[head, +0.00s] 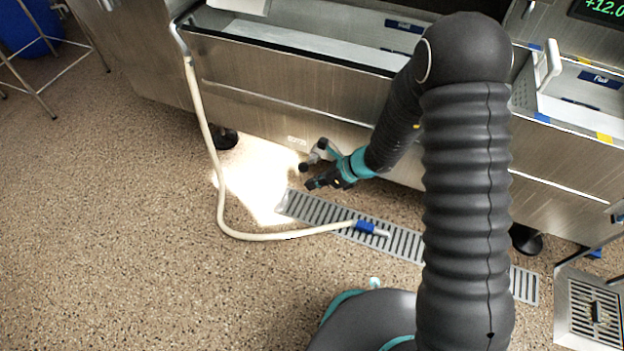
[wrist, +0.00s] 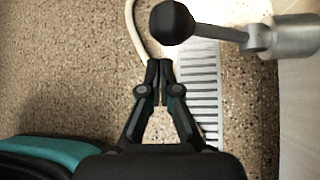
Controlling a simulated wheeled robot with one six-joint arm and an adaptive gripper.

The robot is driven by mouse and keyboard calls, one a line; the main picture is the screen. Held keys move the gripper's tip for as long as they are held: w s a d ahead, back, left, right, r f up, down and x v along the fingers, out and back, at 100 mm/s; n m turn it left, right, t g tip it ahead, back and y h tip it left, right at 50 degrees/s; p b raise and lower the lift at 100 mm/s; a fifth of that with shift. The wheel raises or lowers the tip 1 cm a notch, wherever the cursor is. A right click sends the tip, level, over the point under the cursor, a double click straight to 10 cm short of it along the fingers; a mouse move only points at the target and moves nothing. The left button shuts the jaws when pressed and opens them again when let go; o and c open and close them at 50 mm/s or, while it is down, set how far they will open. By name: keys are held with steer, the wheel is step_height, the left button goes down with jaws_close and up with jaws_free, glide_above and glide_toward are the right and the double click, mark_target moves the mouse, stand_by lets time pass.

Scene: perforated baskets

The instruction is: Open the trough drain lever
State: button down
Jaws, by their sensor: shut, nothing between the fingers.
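The drain lever (wrist: 228,36) has a black ball knob (wrist: 171,22) on a short metal arm. The arm runs right to a metal valve body (wrist: 290,37) in the wrist view. In the head view the lever's knob (head: 304,167) shows small beneath the front of the steel trough (head: 290,110). My gripper (head: 311,184) is beside the knob there, and its fingers (wrist: 160,68) are together and empty. In the wrist view the knob lies just past the fingertips and slightly to the right. I cannot tell whether they touch. My arm hides part of the trough.
A cream hose (head: 222,200) hangs from the trough and curves across the speckled floor to a blue-ended nozzle (head: 366,227) on the floor drain grate (head: 405,243). A second trough section (head: 575,95) stands at right. A stool (head: 45,60) stands far left. The left floor is open.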

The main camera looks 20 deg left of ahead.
steer(key=w+d+f+p+v, duration=0.1)
steer(key=v, duration=0.8)
steer(key=shift+p, duration=0.35)
